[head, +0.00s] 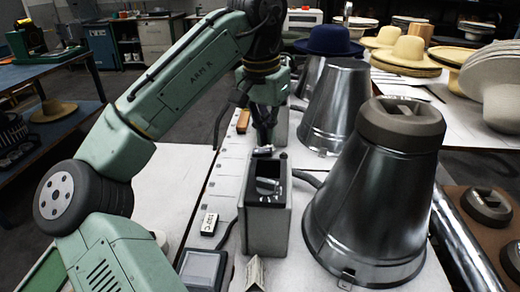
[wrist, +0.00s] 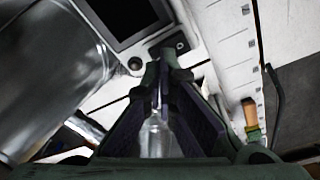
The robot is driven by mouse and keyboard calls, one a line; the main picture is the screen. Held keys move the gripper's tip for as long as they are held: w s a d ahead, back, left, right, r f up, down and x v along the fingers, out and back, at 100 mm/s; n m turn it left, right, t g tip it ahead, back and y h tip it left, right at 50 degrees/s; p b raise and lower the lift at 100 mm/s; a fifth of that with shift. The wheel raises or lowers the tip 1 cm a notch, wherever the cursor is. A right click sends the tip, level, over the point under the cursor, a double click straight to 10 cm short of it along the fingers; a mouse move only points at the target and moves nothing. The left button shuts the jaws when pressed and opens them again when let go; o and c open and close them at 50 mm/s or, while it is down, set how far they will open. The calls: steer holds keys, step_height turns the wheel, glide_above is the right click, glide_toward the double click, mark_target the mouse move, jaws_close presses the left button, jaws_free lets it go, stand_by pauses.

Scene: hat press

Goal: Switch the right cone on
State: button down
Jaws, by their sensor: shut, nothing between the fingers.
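The right cone (head: 372,200), dark shiny metal with a grey ring on top, stands at the front right in the head view. A metal cone at the left of the wrist view (wrist: 45,75) shows only in part. A grey control box (head: 265,225) with a dark recess stands left of the right cone; a box with a dark recess also shows in the wrist view (wrist: 150,38). My gripper (head: 264,146) points down at the box's far top end. Its fingers are together and empty in the wrist view (wrist: 168,60). I cannot tell whether the tips touch the box.
A second metal cone (head: 338,105) stands behind the right one. An orange-handled tool (head: 243,121) lies left of the gripper. A small labelled block (head: 209,224) and a grey screen device (head: 203,268) lie at the front. Hats (head: 408,53) are stacked at the back right.

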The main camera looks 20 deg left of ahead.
mark_target(267, 151)
steer(key=shift+f+b, duration=0.45)
steer(key=shift+f, duration=0.6)
stand_by(0.4)
steer(key=shift+r, duration=0.15)
step_height(267, 151, up, 7)
steer(key=p, duration=0.8)
stand_by(0.4)
